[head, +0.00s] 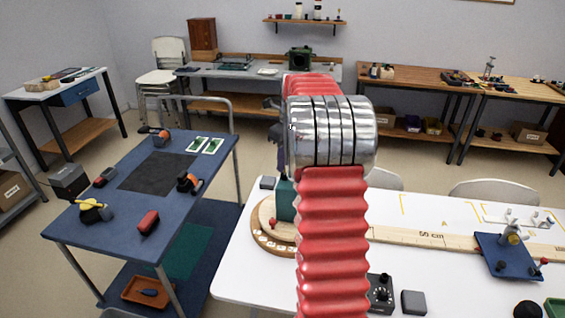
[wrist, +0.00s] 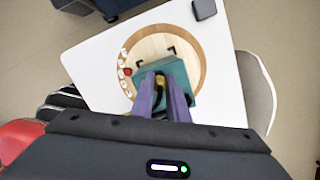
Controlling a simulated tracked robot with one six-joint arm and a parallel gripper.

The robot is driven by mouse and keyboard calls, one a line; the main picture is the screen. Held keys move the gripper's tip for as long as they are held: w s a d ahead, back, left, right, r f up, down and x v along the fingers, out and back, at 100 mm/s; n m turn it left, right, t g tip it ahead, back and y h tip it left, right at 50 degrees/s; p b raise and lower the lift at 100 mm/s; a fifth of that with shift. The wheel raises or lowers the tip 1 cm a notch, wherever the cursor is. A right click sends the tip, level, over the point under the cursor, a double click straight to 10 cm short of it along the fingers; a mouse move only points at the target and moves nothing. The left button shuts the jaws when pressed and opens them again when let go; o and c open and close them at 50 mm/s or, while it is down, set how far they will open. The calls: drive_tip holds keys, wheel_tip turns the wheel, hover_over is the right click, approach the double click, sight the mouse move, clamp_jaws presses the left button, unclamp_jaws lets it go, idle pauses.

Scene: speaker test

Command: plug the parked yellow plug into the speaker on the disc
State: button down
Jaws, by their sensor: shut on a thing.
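The teal speaker (head: 286,201) stands on the round wooden disc (head: 262,238) on the white table, partly hidden behind my arm. The speaker also shows in the wrist view (wrist: 180,70), on the disc (wrist: 150,43), below my fingers. My gripper (wrist: 160,80) has purple fingers shut on a small yellow piece, apparently the yellow plug (wrist: 159,84), mostly hidden between them. The plug is over the speaker in this view; I cannot tell whether they touch. In the head view my gripper (head: 280,152) is above the speaker, largely covered by my arm.
A red knob (wrist: 127,72) and white labels sit on the disc's left rim. A dark grey block (wrist: 204,9) lies beyond the disc. A blue cart (head: 120,228) stands left.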

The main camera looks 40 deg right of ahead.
drive_tip(key=shift+f, duration=0.35)
idle(0.3)
drive_tip(key=c, duration=1.6)
unclamp_jaws()
drive_tip(key=shift+c, duration=0.2)
wheel_tip(320, 180, up, 14)
drive_tip(key=s, duration=0.2)
drive_tip(key=shift+d+f, duration=0.15)
drive_tip(key=shift+f, duration=0.05)
